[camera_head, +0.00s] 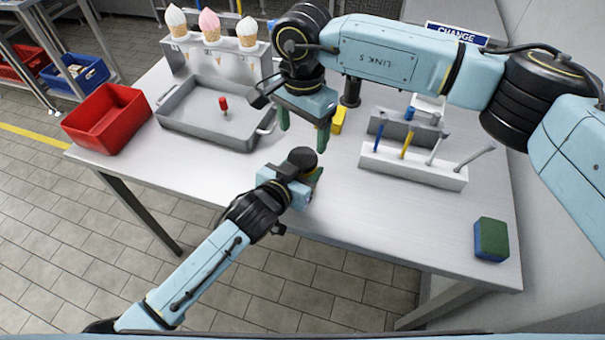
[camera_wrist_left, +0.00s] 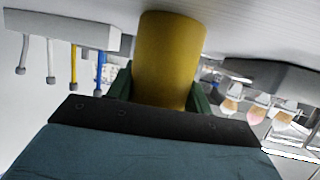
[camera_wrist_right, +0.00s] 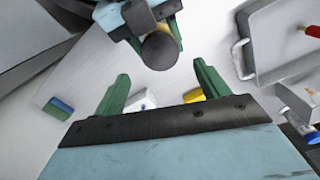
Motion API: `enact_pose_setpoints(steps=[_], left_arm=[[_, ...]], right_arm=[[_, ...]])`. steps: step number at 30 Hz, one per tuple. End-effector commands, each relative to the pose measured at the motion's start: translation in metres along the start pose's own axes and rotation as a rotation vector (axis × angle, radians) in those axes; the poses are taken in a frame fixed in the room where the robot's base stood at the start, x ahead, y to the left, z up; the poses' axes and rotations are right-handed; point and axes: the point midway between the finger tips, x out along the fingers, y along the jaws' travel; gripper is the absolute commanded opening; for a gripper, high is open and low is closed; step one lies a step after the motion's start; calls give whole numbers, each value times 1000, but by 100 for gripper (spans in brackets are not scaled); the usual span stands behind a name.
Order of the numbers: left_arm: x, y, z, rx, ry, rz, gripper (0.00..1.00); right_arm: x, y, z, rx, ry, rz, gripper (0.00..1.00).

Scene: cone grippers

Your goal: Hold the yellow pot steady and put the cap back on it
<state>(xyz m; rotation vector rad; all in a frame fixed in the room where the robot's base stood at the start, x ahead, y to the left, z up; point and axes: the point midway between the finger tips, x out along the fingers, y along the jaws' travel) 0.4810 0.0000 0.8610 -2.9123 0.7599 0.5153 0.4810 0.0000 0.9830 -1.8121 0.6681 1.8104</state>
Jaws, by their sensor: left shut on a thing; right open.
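The yellow pot (camera_wrist_left: 168,60) stands upright in the left wrist view, which shows the scene upside down. My left gripper (camera_head: 302,180) is shut around it near the table's front edge. A dark round cap (camera_head: 302,158) shows at the pot's top in the head view, and it also shows in the right wrist view (camera_wrist_right: 160,51). How fully it is seated I cannot tell. My right gripper (camera_head: 303,128) is open and empty, above and behind the pot. Its green fingers point down, apart from the cap.
A grey tray (camera_head: 175,125) holds a red-topped item (camera_head: 224,104). A red bin (camera_head: 105,118) sits at the left, and ice cream cones (camera_head: 210,25) stand behind. A white rack (camera_head: 412,168) with tools and a sponge (camera_head: 491,238) are at the right. A small yellow object (camera_head: 339,120) is behind my right gripper.

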Motion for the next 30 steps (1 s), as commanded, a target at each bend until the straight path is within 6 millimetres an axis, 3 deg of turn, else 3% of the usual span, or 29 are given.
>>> enact_pose_setpoints(steps=[6,12,24,30], left_arm=[[0,0,0,0,-1,0,0],[0,0,0,0,-1,0,0],[0,0,0,0,-1,0,0],[0,0,0,0,-1,0,0]], right_arm=[[36,0,1,1,-3,2,74],[59,0,1,1,-2,0,74],[66,0,0,0,0,0,74],[65,0,0,0,0,-1,49]])
